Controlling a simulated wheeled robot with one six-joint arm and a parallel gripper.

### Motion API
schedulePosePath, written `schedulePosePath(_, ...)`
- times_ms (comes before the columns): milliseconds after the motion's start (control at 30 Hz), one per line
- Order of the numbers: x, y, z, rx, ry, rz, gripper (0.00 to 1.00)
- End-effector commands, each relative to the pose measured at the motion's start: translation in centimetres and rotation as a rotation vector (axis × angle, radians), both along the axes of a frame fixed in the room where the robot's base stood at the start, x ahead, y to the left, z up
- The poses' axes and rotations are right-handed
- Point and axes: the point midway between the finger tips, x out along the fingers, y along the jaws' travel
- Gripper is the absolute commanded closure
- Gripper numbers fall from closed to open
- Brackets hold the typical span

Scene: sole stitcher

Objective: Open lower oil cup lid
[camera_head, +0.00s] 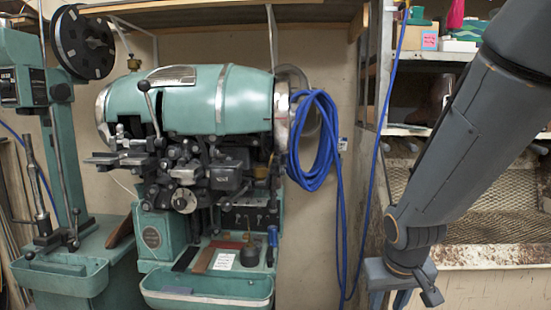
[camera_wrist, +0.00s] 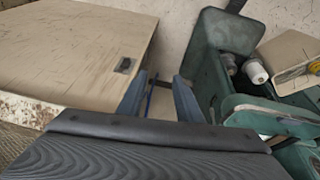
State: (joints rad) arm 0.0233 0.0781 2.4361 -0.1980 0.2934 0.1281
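The green sole stitcher (camera_head: 215,100) stands left of centre in the head view. A small brass cup-like part (camera_head: 135,63) sits on its top left. Another small brass-coloured part (camera_head: 262,172) sits lower, at the right of the mechanism. I cannot tell for sure which is the lower oil cup, and no lid can be made out. My gripper (camera_wrist: 160,88) is open and empty in the wrist view, its two fingers apart. In the head view my arm hangs down at the right, well away from the machine, with the gripper low and partly cut off.
A coiled blue hose (camera_head: 314,140) hangs at the machine's right side, between it and my arm. A shelf unit with mesh (camera_head: 490,205) stands behind my arm. The wrist view shows a wooden panel (camera_wrist: 80,50) and a green open compartment (camera_wrist: 208,50) with spools.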

Motion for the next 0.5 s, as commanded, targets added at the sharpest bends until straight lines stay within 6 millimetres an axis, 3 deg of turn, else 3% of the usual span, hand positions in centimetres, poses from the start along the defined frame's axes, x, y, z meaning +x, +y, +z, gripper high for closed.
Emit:
schedulePosePath(33, 4.5, -0.5, 1.6, -0.012, -0.113, 0.024, 0.68)
schedulePosePath(100, 11.0, -0.4, 4.5, -0.014, -0.294, 0.074, 0.68)
schedulePosePath(233, 21.1, 1.3, 11.1, 0.031, -0.608, 0.204, 0.68)
schedulePosePath(300, 25.1, 3.1, 14.7, 0.083, -0.756, 0.297, 0.68)
schedulePosePath(400, 28.8, 6.1, 19.5, 0.190, -0.930, 0.450, 0.68)
schedulePosePath(500, 30.2, 9.3, 23.5, 0.327, -1.054, 0.625, 0.68)
